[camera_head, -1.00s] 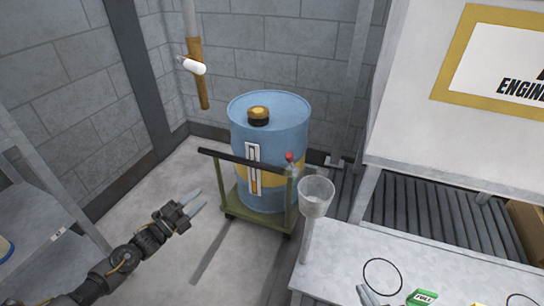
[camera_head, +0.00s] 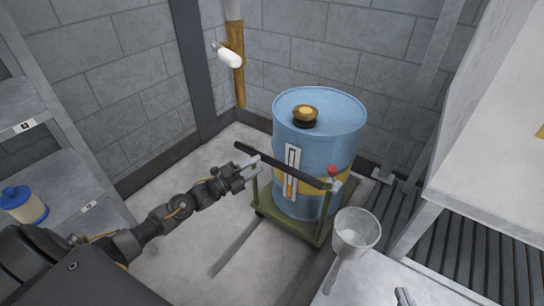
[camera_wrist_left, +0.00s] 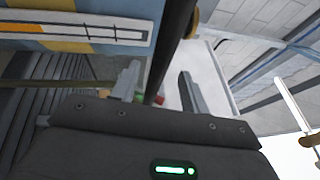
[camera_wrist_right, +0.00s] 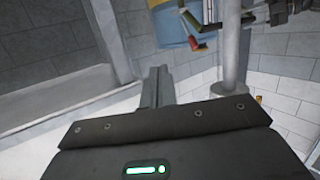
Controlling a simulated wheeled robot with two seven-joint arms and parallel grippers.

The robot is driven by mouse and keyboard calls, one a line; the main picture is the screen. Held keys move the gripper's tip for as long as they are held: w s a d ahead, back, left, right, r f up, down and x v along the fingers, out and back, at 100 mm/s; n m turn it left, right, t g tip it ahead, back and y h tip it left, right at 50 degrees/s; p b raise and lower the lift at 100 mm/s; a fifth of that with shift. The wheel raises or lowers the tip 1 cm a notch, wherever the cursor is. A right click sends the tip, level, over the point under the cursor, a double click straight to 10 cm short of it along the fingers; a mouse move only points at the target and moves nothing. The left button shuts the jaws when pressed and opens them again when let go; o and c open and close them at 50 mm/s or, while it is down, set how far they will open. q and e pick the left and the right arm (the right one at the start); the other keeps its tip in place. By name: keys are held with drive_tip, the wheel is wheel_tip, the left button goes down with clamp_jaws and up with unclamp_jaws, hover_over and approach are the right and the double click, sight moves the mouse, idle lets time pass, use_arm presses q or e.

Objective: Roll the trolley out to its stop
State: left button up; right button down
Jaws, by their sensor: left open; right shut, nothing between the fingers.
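The trolley (camera_head: 287,229) has a green base and a dark push bar (camera_head: 290,169), and stands at the wall corner in the head view. A blue drum (camera_head: 318,130) with a yellow band and gold cap stands upright on it. My left gripper (camera_head: 256,166) is open at the left part of the push bar. In the left wrist view the dark bar (camera_wrist_left: 174,45) runs between the two open fingers (camera_wrist_left: 160,92); contact cannot be told. My right gripper (camera_head: 403,297) is shut and empty, at the bottom edge of the head view; its fingers show in the right wrist view (camera_wrist_right: 156,86).
A shelf with a blue-topped filter (camera_head: 24,206) is at left. A white-handled hanging part (camera_head: 230,58) is above.

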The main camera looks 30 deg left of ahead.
use_arm(q)
drive_tip(key=x, duration=0.7)
drive_tip(key=shift+b, duration=0.3)
use_arm(e)
drive_tip(key=r+y, duration=0.1)
drive_tip(key=a+r+t, duration=0.1)
drive_tip(key=shift+a+r+n+y, duration=0.25)
drive_tip(key=shift+r+n+y, duration=0.05)
drive_tip(key=shift+y, duration=0.1)
use_arm(q)
drive_tip(key=shift+c, duration=0.5)
clamp_jaws()
